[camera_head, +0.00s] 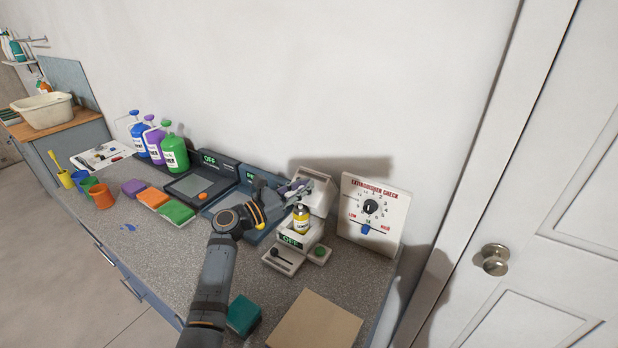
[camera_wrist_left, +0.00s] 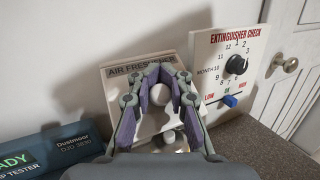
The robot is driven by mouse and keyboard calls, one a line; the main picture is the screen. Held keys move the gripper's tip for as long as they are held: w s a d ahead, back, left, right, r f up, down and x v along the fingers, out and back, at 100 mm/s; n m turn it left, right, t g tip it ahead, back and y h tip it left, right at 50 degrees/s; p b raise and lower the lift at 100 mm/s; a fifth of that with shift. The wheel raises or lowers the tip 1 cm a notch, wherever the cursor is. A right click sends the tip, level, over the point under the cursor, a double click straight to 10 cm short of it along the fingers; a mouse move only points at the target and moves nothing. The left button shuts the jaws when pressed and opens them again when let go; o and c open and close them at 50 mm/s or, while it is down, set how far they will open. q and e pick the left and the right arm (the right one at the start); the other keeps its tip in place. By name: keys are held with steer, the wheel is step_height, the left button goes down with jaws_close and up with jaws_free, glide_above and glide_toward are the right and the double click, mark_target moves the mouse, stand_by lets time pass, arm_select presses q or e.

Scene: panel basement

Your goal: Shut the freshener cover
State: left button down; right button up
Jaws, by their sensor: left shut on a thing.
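The air freshener's white cover (camera_head: 320,189) stands raised at the back of its unit. In the left wrist view the cover (camera_wrist_left: 115,85) carries the words AIR FRESHENER and a pale round knob (camera_wrist_left: 160,95). Below it, a yellow bottle (camera_head: 301,222) stands upright in the open unit, above a display (camera_head: 291,240) reading OFF. My left gripper (camera_head: 303,187) is at the cover's front, its fingers (camera_wrist_left: 160,77) closed around the knob. The fingers partly hide the cover's face. My right gripper is not in view.
The extinguisher check panel (camera_head: 371,213) stands close to the right. Tester units (camera_head: 200,184) stand to the left, with several jugs (camera_head: 174,153) behind and sponges (camera_head: 153,198) in front. A cardboard-coloured board (camera_head: 315,322) and a teal block (camera_head: 243,315) lie near the front edge.

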arm_select(q)
steer(key=shift+s+a+f, duration=0.25)
steer(key=shift+f, duration=0.1)
steer(key=c, duration=1.3)
jaws_free()
steer(key=shift+a, duration=0.15)
steer(key=shift+w, duration=0.15)
steer(key=v, duration=1.2)
